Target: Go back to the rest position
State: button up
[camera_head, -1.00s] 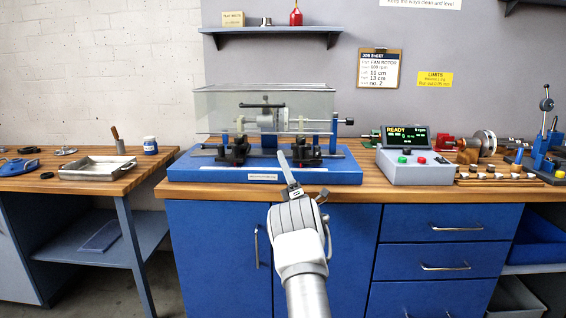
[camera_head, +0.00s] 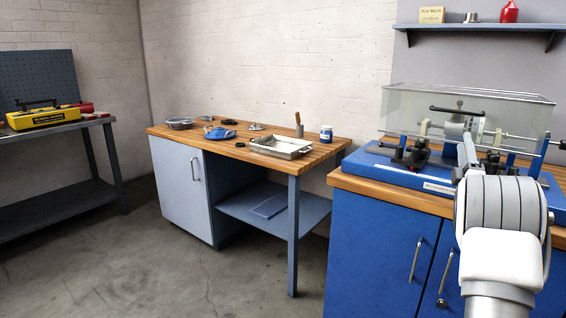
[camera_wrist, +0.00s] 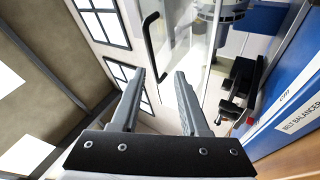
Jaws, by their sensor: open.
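My gripper (camera_wrist: 160,100) is open in the wrist view, its two grey fingers apart with nothing between them. In the head view my arm reaches up at the right, in front of the balancing machine, and hides the gripper's fingertips in part. The balancing machine has a blue base (camera_head: 395,170) and a clear cover (camera_head: 480,100) over a rotor on a shaft. In the wrist view its blue base (camera_wrist: 290,95) with a label lies to the right of the fingers, and a black handle (camera_wrist: 152,45) shows beyond them.
A wooden-topped side bench (camera_head: 215,140) holds a metal tray (camera_head: 283,153), a blue jar (camera_head: 326,133) and small parts. A grey bench (camera_head: 45,130) with a yellow case (camera_head: 42,118) stands far left. Blue cabinets (camera_head: 375,245) are at the right. The floor (camera_head: 150,265) at left is clear.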

jog(key=s+a+m+g+y, duration=0.2)
jog(key=s+a+m+g, duration=0.4)
jog(key=a, duration=0.4)
jog(key=s+a+m+g+y, duration=0.2)
jog(key=s+a+m+g, duration=0.25)
jog(key=s+a, duration=0.45)
jog(key=s+a+f+m+g+y, duration=0.15)
jog(key=s+a+f, duration=0.3)
jog(key=s, duration=0.45)
jog(key=s+a+f+m+g+y, duration=0.1)
jog(key=s+a+f+g, duration=0.25)
jog(key=s+a, duration=0.4)
jog(key=s+a+f+m+g+y, duration=0.15)
jog(key=s+a+f, duration=0.3)
jog(key=s, duration=0.65)
notch_tip(320, 180, up, 24)
jog(key=g+p, duration=0.1)
jog(key=p, duration=2.4)
jog(key=shift+s+d+r, duration=0.15)
jog(key=shift+d+r, duration=0.1)
